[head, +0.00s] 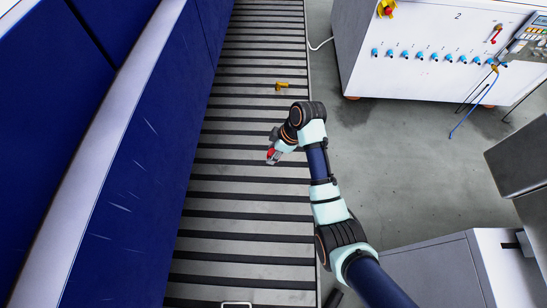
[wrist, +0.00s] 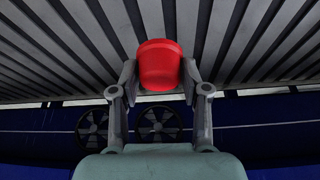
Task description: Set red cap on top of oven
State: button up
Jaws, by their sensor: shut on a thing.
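The red cap (wrist: 159,66) is between the two fingers of my gripper (wrist: 159,80) in the wrist view, and the fingers are shut on its sides. In the head view the red cap (head: 271,154) shows as a small red patch at the tip of my gripper (head: 272,157), over the slatted conveyor. The gap between the cap and the slats cannot be judged. I cannot make out which thing is the oven; a large white cabinet (head: 430,55) marked 2 stands at the upper right in the head view.
A yellow fitting (head: 282,86) lies on the slatted conveyor (head: 240,220) beyond my gripper. A long blue wall (head: 130,170) runs along the left. A yellow-and-blue hose (head: 487,85) hangs from the white cabinet. Grey boxes (head: 440,270) stand at lower right.

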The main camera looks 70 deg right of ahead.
jog(key=shift+r, duration=1.35)
